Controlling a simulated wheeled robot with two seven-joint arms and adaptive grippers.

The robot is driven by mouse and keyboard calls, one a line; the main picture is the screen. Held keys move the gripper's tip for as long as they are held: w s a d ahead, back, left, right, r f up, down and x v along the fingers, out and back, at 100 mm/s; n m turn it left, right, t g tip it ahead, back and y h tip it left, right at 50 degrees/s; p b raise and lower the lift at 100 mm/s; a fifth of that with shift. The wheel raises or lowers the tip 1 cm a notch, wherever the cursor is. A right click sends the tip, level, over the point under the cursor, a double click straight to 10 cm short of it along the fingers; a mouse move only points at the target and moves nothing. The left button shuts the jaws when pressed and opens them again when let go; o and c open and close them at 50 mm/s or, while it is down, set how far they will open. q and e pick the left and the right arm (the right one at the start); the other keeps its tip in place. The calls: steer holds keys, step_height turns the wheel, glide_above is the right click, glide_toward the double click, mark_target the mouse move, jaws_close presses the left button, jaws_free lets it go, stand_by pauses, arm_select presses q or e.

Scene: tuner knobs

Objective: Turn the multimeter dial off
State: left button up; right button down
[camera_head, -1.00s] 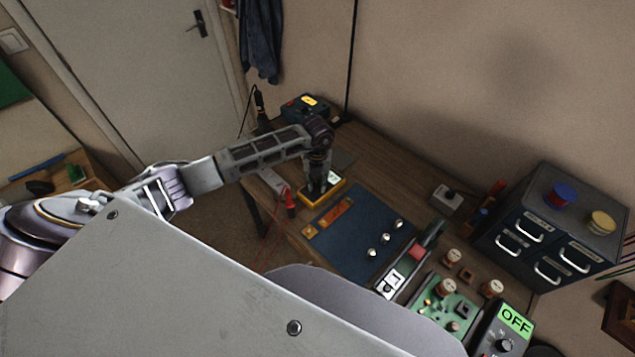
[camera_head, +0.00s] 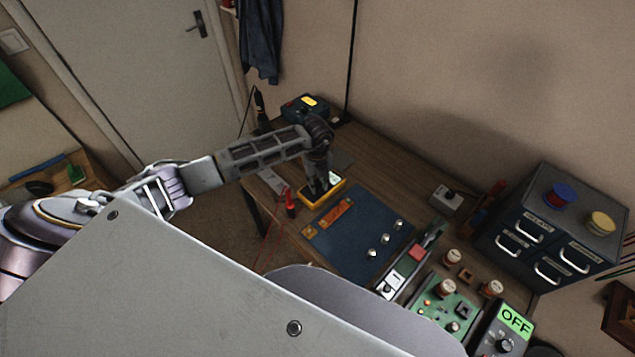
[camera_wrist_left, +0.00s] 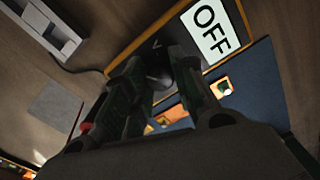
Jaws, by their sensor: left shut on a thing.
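The yellow-edged multimeter (camera_head: 325,195) lies on the workbench at the far left end of the blue mat. In the left wrist view its display (camera_wrist_left: 210,30) reads OFF. My left gripper (camera_head: 321,188) points down at it from above. In the left wrist view the fingers (camera_wrist_left: 160,72) are shut on the dark dial (camera_wrist_left: 157,74), which is mostly hidden between them. The dial's pointer direction cannot be made out. My right gripper is not in view.
The blue mat (camera_head: 352,250) holds several small knobs. A red probe (camera_head: 290,207) stands beside the multimeter. A grey device (camera_head: 503,335) with its own OFF display, a green circuit board (camera_head: 437,310) and a drawer cabinet (camera_head: 540,243) are at the right.

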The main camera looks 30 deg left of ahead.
mark_target(317, 184)
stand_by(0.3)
arm_select(q)
steer(key=o, duration=1.1)
steer(key=shift+c, duration=0.2)
step_height(317, 184, up, 12)
steer(key=shift+s, duration=0.1)
stand_by(0.6)
